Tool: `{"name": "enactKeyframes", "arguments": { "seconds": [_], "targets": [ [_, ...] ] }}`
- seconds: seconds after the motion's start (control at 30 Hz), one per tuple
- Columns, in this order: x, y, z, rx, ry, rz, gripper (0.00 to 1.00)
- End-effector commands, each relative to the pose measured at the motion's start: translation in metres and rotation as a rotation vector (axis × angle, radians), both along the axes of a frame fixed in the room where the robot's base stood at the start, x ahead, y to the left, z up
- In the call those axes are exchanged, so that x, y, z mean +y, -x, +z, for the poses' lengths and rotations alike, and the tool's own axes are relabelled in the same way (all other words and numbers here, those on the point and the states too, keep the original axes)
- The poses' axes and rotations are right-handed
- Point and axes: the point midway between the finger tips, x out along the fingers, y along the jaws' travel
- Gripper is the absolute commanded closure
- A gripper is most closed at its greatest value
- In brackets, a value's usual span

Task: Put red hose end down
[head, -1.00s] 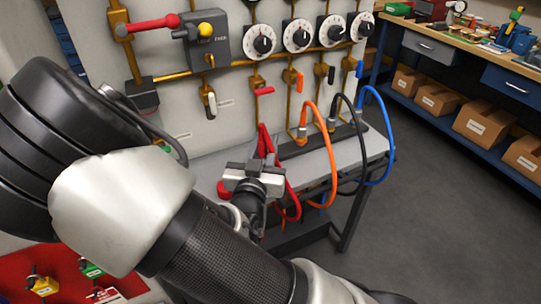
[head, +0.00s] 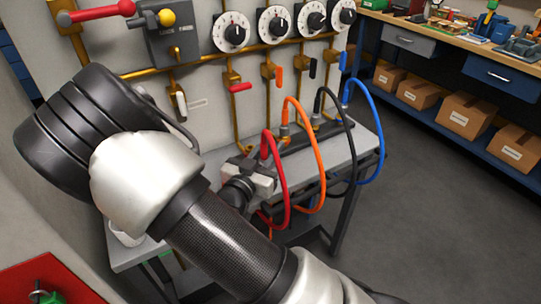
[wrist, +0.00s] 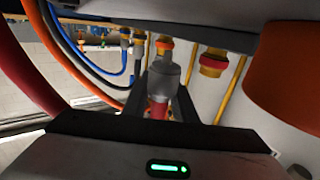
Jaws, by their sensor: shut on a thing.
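The red hose (head: 281,180) arches beside the orange hose in the head view, over the small grey table (head: 348,154). My gripper (head: 262,165) is at the hose's upper left end, above the tabletop. In the wrist view my gripper (wrist: 158,105) is shut on the red hose end, a grey metal coupling (wrist: 163,75) with a red part below it. The coupling points toward brass fittings on the wall. A dark red stretch of hose (wrist: 17,65) curves along the left edge. Whether the end touches anything is hidden in the head view.
Orange (head: 314,150), black (head: 352,150) and blue (head: 378,125) hoses loop closely to the right. Brass pipes, a red valve handle (head: 240,87) and dials (head: 231,32) are on the wall panel. Boxes (head: 467,114) sit under the right workbench. The floor between is clear.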

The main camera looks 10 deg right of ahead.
Motion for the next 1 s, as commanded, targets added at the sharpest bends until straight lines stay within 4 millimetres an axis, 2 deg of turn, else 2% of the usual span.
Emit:
{"name": "enactKeyframes", "arguments": {
  "seconds": [0.03, 0.1, 0.33, 0.83, 0.87, 0.97, 1.0],
  "targets": [
    [0.000, 0.000, -0.011, 0.002, 0.003, 0.000, 1.00],
    [0.000, 0.000, -0.017, 0.001, 0.002, 0.000, 1.00],
    [0.000, 0.000, -0.016, 0.000, 0.000, 0.001, 1.00],
    [0.000, 0.000, -0.028, 0.000, 0.000, 0.001, 1.00],
    [0.000, 0.000, -0.028, 0.000, 0.000, 0.001, 0.74],
    [0.000, 0.000, -0.028, 0.000, 0.000, 0.001, 0.57],
    [0.000, 0.000, -0.028, 0.000, 0.000, 0.001, 0.56]
  ]
}}
